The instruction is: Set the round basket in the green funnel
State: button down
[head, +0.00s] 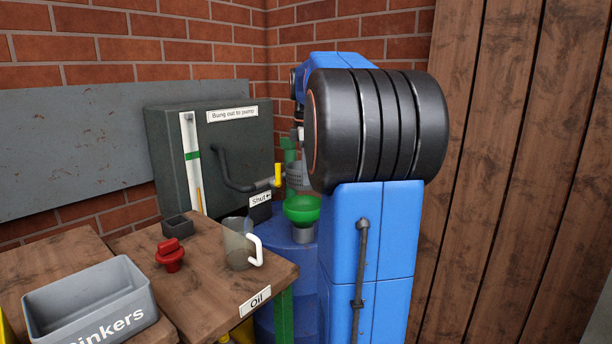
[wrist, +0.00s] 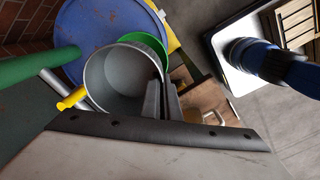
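The round basket (wrist: 118,82), a grey metal cup, hangs in my gripper (wrist: 162,88), whose two dark fingers close on its wall at the right side of its rim in the wrist view. In the head view the basket (head: 296,178) shows partly, with small holes, just above the green funnel (head: 301,210); my arm hides its right part and most of my gripper. The funnel also shows in the wrist view (wrist: 150,43), partly covered by the basket. It stands upright on the blue drum (head: 285,238). A gap seems to show between basket and funnel.
A black pipe with a yellow-ended handle (head: 278,175) reaches close to the basket's left.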

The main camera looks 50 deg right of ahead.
aim_at(306, 189)
jog(key=shift+w+f, duration=0.1)
jog(key=shift+f, duration=2.35)
jog(key=shift+f, duration=0.2)
jog(key=shift+f, duration=0.8)
jog(key=shift+f, duration=0.15)
jog(key=shift+f, duration=0.5)
jog(key=shift+f, duration=0.3)
